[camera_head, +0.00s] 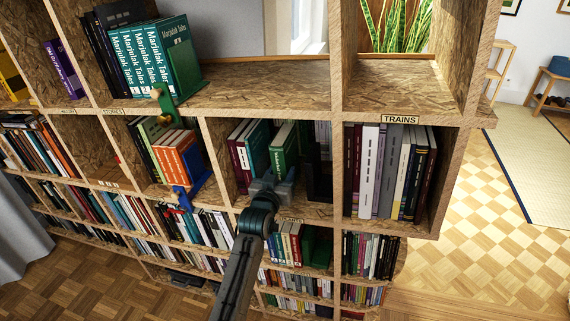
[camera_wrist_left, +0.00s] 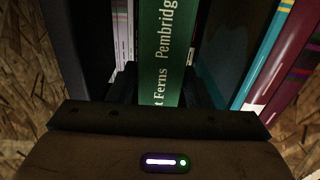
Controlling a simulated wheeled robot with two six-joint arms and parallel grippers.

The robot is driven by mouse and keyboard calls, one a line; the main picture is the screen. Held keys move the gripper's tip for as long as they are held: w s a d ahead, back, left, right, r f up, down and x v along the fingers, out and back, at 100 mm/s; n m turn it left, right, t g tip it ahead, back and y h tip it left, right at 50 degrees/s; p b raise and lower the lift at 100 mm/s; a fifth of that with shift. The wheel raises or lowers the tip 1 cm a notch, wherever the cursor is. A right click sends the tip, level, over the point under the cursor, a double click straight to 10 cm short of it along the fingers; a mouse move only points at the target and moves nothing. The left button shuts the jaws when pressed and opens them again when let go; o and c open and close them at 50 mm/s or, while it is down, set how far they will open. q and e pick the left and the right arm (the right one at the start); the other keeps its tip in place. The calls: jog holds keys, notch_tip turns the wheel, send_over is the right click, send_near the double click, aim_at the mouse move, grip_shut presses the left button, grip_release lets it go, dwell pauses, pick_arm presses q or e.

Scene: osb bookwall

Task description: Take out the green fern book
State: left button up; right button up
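The green fern book (camera_head: 291,148) stands upright in the middle compartment, its spine facing out. In the left wrist view its green spine (camera_wrist_left: 163,50) runs up the middle, with "Ferns" and "Pembridge" readable in white. My left gripper (camera_head: 272,184) is at the lower part of this spine. In the wrist view its dark fingers (camera_wrist_left: 161,88) lie against both sides of the book, with no gap visible. The fingertips are partly hidden beside the book. My right gripper is in neither view.
Teal (camera_head: 257,143) and maroon (camera_head: 241,160) books stand left of the fern book, and a dark upright object (camera_head: 319,172) is to its right. A wooden divider (camera_head: 337,165) separates the TRAINS compartment with several books. Free floor (camera_head: 480,230) lies at the right.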

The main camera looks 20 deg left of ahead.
pick_arm(q)
jog(key=c, duration=0.7)
jog(key=shift+r, duration=0.15)
jog(key=shift+c, duration=0.2)
jog(key=shift+s+p, duration=0.8)
jog(key=shift+s, duration=0.05)
jog(key=shift+s+p, duration=0.4)
jog(key=shift+s, duration=0.35)
jog(key=o, duration=1.2)
jog(key=shift+f, duration=0.25)
jog(key=shift+c, duration=0.6)
jog(key=shift+w+r, duration=0.1)
